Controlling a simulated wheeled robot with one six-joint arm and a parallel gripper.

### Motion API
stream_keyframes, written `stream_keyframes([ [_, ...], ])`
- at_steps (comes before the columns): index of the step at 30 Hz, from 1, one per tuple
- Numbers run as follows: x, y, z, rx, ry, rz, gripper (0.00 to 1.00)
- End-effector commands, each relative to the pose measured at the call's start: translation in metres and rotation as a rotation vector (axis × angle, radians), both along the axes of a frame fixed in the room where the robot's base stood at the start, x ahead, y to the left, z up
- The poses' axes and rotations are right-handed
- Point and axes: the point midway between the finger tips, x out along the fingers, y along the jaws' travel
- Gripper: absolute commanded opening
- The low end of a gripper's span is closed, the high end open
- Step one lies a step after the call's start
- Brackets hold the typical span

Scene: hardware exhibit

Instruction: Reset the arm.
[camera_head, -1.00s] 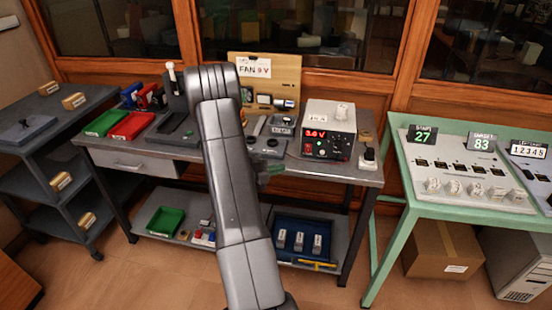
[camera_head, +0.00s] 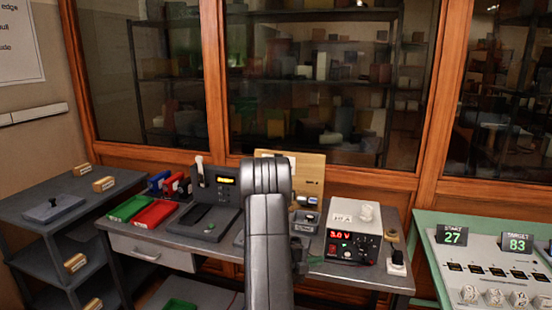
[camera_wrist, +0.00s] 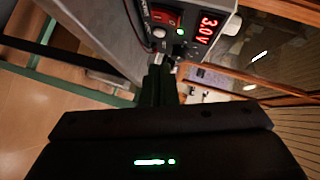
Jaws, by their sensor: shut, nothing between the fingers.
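My arm (camera_head: 267,215) rises in front of the grey workbench (camera_head: 372,277) in the head view and hides part of its middle. In the wrist view my gripper (camera_wrist: 160,70) is shut, its dark fingers together with nothing held. The fingertips appear close to the front of the power supply (camera_wrist: 190,22), near its knobs; I cannot tell whether they touch it. The power supply also stands on the bench in the head view (camera_head: 352,232), right of my arm, with a red display reading 3.0 V.
A green tray (camera_head: 131,208) and a red tray (camera_head: 156,215) lie on the bench's left. A grey shelf cart (camera_head: 25,205) stands at left. A pale green table (camera_head: 428,262) with 27 and 83 signs stands at right. Glazed wooden cabinets are behind.

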Motion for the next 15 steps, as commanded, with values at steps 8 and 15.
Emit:
stream_keyframes([
  [8,-0.009,0.018,0.004,0.001,0.0,0.0,0.0],
  [15,-0.01,0.019,0.005,0.001,0.001,-0.001,0.0],
])
